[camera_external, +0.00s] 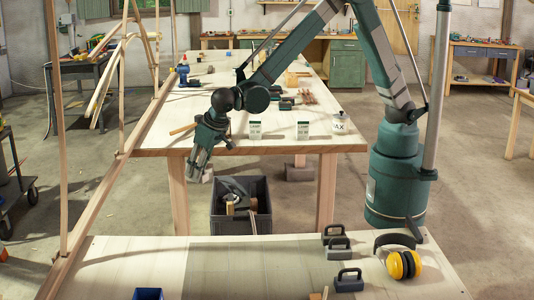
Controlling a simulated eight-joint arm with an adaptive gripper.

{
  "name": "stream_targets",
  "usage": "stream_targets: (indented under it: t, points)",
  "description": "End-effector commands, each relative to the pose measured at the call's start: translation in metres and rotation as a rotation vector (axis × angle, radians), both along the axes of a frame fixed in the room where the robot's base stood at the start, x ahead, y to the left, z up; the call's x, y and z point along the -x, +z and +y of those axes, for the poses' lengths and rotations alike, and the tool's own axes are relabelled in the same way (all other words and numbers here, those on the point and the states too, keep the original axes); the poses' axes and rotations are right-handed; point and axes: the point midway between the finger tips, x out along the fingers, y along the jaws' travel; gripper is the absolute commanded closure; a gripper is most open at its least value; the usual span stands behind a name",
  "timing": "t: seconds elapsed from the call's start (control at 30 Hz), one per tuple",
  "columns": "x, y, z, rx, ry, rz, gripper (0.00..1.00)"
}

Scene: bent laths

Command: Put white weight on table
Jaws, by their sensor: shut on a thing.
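My gripper (198,174) hangs pointing down just off the front left edge of the far wooden table (240,141), above the floor and left of a dark crate. It is shut on a small pale thing (208,176) that shows between and behind its fingers. The fingers hide most of it, so I cannot tell its full shape or whether it is the white weight. Dark grey weights with handles (338,248) stand on the right of the near table (240,262). No other white weight is clearly seen.
The dark crate (241,222) on the floor holds several items. Yellow earmuffs (403,264) and a blue bin (148,294) are on the near table. A long wooden lath (110,180) slants at left. The near table's middle is clear.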

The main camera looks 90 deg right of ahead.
Motion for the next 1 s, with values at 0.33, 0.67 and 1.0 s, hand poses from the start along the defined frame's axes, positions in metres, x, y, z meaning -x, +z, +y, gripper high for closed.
stream_targets:
  t: [0.33,0.67,1.0]
  points:
    - [0.043,0.0,0.084,-0.002,0.074,0.0,1.0]
    - [0.092,-0.002,0.155,-0.002,0.141,0.0,1.0]
    - [0.147,-0.003,0.223,-0.003,0.21,-0.001,1.0]
